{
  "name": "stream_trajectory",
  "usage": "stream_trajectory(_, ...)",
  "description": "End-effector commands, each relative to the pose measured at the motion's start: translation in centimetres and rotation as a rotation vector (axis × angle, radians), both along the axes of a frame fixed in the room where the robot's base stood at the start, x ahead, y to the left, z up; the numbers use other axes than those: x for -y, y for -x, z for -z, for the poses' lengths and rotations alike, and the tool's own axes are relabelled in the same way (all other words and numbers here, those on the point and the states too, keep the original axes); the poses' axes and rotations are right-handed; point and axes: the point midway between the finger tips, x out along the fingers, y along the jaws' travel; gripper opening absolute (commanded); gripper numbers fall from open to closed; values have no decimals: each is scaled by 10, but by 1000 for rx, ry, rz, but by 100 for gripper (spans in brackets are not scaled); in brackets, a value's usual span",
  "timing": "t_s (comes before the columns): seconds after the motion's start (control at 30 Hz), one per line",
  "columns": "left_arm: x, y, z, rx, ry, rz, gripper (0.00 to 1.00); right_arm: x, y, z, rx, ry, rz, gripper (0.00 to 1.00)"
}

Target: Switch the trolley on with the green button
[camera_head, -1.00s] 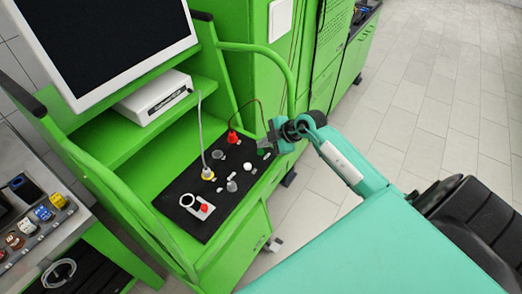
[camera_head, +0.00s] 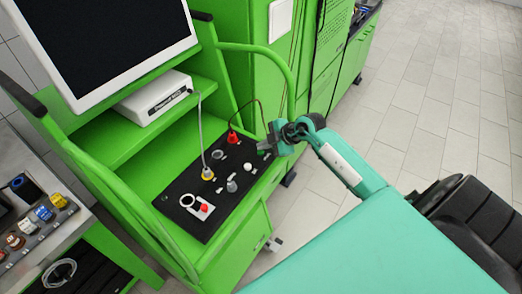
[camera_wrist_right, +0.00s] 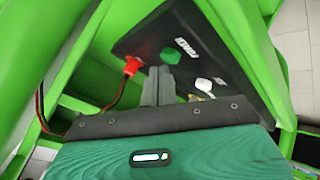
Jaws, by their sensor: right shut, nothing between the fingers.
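The green button (camera_wrist_right: 170,56) sits on the black control panel (camera_wrist_right: 135,40) of the green trolley (camera_head: 130,148), and shows in the right wrist view just beyond my fingertips. My right gripper (camera_head: 267,146) is shut and empty, over the panel's far right corner in the head view, where it hides the button. In the right wrist view its closed fingers (camera_wrist_right: 158,74) point at the panel close to the button. I cannot tell whether they touch it. My left gripper is not in view.
A red plug with a cable (camera_head: 233,137) stands close to the gripper; it also shows in the right wrist view (camera_wrist_right: 131,66). A white knob (camera_head: 248,167), a grey cable and a red switch (camera_head: 203,207) are on the panel. A green rail (camera_head: 290,75) rises behind the gripper.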

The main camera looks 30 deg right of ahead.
Motion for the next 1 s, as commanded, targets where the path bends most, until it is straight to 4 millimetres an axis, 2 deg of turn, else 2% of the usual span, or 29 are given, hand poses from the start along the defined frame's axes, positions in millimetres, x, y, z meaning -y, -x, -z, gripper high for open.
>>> stream_trajectory(1.0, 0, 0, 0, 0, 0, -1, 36, 0, 0, 8, -1, -1, 0, 0)
